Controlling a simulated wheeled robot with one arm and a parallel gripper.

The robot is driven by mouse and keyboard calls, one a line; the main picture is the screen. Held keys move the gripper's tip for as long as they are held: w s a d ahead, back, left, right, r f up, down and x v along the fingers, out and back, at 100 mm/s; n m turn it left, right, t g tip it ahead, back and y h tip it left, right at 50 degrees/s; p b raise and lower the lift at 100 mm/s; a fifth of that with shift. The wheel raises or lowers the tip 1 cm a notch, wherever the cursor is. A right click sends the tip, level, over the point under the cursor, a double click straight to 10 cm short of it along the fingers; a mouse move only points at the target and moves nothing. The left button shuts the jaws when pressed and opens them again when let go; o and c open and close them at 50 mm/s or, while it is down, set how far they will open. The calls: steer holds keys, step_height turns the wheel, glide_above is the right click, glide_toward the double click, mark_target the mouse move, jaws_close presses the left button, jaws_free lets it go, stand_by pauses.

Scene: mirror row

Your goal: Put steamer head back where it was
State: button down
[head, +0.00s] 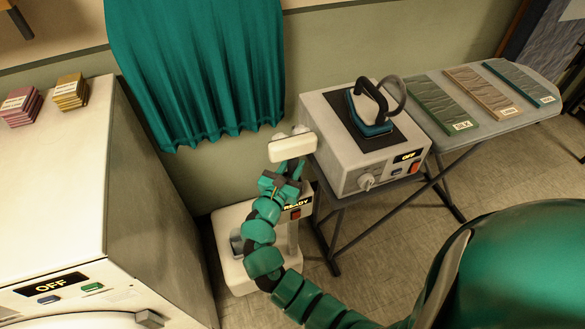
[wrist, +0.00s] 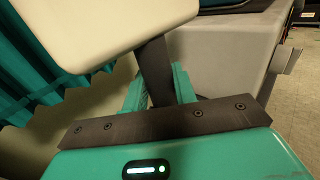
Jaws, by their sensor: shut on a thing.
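The steamer head (head: 292,147) is a cream block on a dark handle. In the wrist view the head (wrist: 110,28) fills the upper left, and its handle (wrist: 153,72) runs down between my green fingers. My gripper (head: 284,178) is shut on this handle and holds the head up, above the steamer base. The steamer base (head: 232,275) is a white unit on the floor with a lit READY display (head: 297,203). My arm hides part of the base. Pale rounded parts (head: 300,129) show just behind the head; I cannot tell whether they touch it.
An ironing station (head: 340,165) reading OFF stands right of the head, with an iron (head: 370,108) on top. An ironing board (head: 540,100) with fabric samples extends right. A teal curtain (head: 200,70) hangs behind. A white machine (head: 60,180) stands left.

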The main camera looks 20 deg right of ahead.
steer(key=shift+f, duration=0.5)
steer(key=c, duration=1.1)
jaws_free()
steer(key=b+v, duration=0.1)
steer(key=v, duration=1.1)
steer(key=shift+w+a, duration=0.1)
